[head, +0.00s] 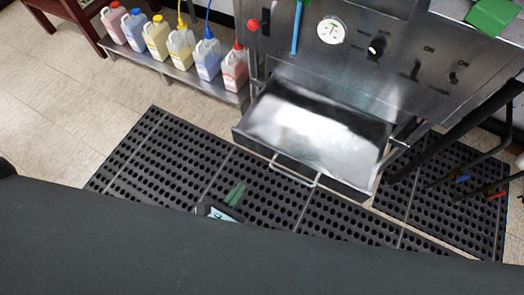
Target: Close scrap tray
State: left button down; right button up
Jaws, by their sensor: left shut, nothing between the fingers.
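The scrap tray (352,180) is a steel drawer under the front of a stainless machine. It is pulled out towards me, and its bright inside shows. A bar handle (294,172) is on its front face. My left gripper (237,192) shows at the lower middle, with green fingertips held together and nothing between them. It is in front of the tray, a little left of the handle and apart from it. Most of its arm is hidden by the dark body part across the bottom. My right gripper does not show.
Black perforated mats (180,160) cover the floor before the machine (400,50). Several coloured jugs (181,49) stand on a low steel shelf (190,76) at the upper left. Pipes with blue and red valve handles (495,195) are at the right. Tiled floor (50,120) is clear at the left.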

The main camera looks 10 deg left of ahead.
pick_arm(q)
jog(key=b, duration=0.1)
send_near(267, 148)
jog(key=w+f, duration=0.1)
jog(key=f, duration=0.1)
jog(key=w, duration=0.1)
jog(key=w+d, duration=0.1)
jog(key=w, duration=0.2)
jog(key=shift+d+b, duration=0.3)
jog(key=shift+d, duration=0.1)
jog(key=shift+w+d, duration=0.1)
jog(key=shift+w, duration=0.25)
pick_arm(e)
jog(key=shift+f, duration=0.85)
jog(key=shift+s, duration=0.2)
